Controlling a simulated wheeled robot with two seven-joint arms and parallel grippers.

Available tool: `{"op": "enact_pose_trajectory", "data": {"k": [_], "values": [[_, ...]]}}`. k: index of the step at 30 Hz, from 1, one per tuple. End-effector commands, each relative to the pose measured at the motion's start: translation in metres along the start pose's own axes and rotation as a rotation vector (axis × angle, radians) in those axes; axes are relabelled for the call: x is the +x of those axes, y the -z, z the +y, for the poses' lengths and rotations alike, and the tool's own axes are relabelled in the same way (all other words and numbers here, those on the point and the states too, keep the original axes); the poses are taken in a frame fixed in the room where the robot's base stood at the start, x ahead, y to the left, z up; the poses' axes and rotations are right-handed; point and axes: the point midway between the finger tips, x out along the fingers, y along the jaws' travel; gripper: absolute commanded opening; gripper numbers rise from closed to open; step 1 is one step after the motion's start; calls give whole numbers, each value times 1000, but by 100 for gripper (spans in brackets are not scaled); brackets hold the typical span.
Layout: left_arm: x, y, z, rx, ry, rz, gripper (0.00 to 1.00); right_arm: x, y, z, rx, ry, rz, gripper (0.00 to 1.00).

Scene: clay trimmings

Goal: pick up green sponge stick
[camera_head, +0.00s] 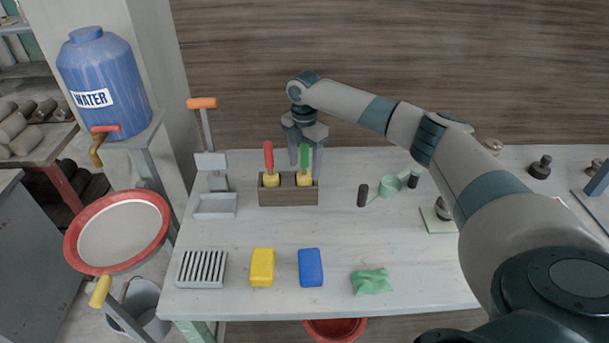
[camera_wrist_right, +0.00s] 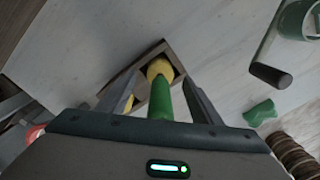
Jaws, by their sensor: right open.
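The green sponge stick (camera_head: 304,157) stands upright in the right compartment of a wooden holder (camera_head: 288,195), its yellow sponge end down. My right gripper (camera_head: 305,150) is above the holder, pointing down, with its fingers open on either side of the green handle. In the right wrist view the green handle (camera_wrist_right: 160,100) lies between the two open fingers (camera_wrist_right: 168,98), and the yellow sponge is in the holder. A red-handled sponge stick (camera_head: 268,157) stands in the left compartment. My left gripper is not in view.
A slatted grey rack (camera_head: 202,269) and a dustpan (camera_head: 214,205) are at left.

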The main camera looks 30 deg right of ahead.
Motion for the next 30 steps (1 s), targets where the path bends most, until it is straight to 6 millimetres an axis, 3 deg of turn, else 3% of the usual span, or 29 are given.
{"op": "enact_pose_trajectory", "data": {"k": [6,20,25,26,30], "values": [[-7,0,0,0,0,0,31,16,-1,0,0,0,-1,59],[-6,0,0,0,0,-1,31,17,0,0,0,-1,0,59],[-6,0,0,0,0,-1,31,17,0,0,0,-1,0,19],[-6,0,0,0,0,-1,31,17,0,0,0,-1,0,14],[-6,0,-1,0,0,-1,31,17,0,0,0,-1,0,14]]}}
